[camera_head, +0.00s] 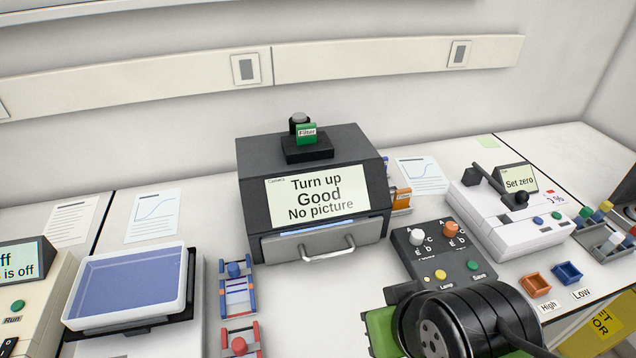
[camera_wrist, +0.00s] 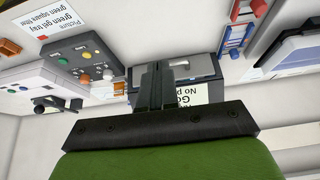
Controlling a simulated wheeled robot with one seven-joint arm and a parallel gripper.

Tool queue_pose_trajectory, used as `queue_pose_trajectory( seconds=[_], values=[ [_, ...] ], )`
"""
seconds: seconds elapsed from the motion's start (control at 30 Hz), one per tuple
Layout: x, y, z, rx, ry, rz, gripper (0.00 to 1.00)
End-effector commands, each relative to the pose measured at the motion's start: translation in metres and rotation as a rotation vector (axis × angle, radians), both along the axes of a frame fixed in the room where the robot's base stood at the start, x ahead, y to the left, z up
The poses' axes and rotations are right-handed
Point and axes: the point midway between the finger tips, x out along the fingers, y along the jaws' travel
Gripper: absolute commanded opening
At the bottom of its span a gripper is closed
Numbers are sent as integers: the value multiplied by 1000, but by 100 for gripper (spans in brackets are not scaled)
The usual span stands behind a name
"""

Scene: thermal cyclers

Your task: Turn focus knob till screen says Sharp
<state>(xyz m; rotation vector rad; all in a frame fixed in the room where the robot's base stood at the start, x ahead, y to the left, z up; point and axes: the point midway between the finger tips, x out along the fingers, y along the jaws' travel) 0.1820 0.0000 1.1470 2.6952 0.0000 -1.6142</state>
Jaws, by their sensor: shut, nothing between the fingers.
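The dark grey camera unit (camera_head: 310,165) stands mid-bench with a lit screen (camera_head: 318,195) reading "Turn up", "Good", "No picture". The dark control box (camera_head: 440,262) to its right carries a white knob (camera_head: 416,237) and an orange knob (camera_head: 451,229), ringed by letters. I cannot read which knob is focus. In the wrist view the picture is upside down; the control box (camera_wrist: 80,50) is at left and part of the screen (camera_wrist: 187,94) shows behind my gripper. My gripper (camera_wrist: 164,72) is shut and empty, apart from the knobs. Its fingertips are not distinguishable in the head view.
The control box has a yellow Lamp button (camera_head: 440,275) and a Save button (camera_head: 474,265). A white instrument (camera_head: 515,215) reading "Set zero" stands at right, near small orange (camera_head: 535,285) and blue (camera_head: 567,273) trays. A blue-filled tray (camera_head: 130,285) and coloured racks (camera_head: 237,290) lie left.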

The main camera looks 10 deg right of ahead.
Motion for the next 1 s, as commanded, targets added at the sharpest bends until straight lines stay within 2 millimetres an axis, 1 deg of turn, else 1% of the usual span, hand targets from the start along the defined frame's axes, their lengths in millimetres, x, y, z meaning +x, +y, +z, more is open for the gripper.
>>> queue_pose_trajectory(
  seconds=[0.23,0.47,0.53,0.57,0.6,0.63,0.67,0.7,0.77,0.8,0.87,0.9,0.97,1.0],
  values=[
    [0,0,0,0,0,0,0],
    [1,0,1,-1,2,0,35],
    [10,-4,10,-15,18,2,46],
    [18,-7,16,-25,31,7,51],
    [32,-12,27,-43,53,12,57],
    [44,-18,35,-58,76,20,60],
    [58,-24,43,-73,100,29,60],
    [78,-34,53,-92,132,42,60],
    [107,-50,63,-113,183,65,60],
    [126,-62,67,-125,215,83,60],
    [154,-82,69,-134,264,106,60],
    [172,-96,67,-136,296,125,60],
    [198,-120,61,-135,342,152,60],
    [213,-136,54,-130,371,170,60]
  ],
)
